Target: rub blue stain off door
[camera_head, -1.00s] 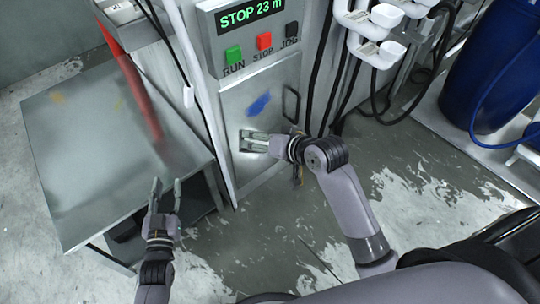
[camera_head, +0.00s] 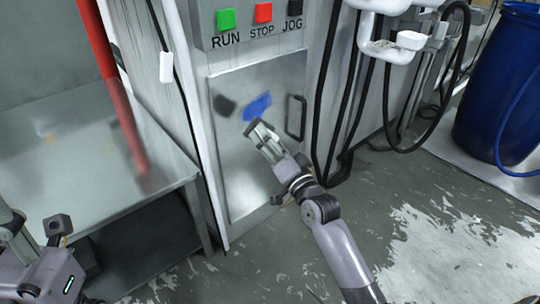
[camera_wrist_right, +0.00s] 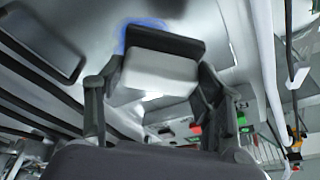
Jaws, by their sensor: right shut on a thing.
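The blue stain (camera_head: 257,106) is on the upper middle of the metal cabinet door (camera_head: 240,170). My right gripper (camera_head: 266,142) is just below the stain in the head view. It is shut on a pale block with a dark pad, which shows in the right wrist view (camera_wrist_right: 160,72). There the pad is in front of the door surface, and blue shows along its upper left edge. I cannot tell whether the pad touches the door. My left gripper (camera_head: 36,226) is at the lower left, its fingers apart and nothing between them.
A dark handle (camera_head: 296,117) stands out at the door's right side. Green, red and black buttons (camera_head: 263,13) are above the door. A metal table (camera_head: 85,150) is at left. Black cables hang right of the door, and a blue barrel (camera_head: 495,85) stands at the far right.

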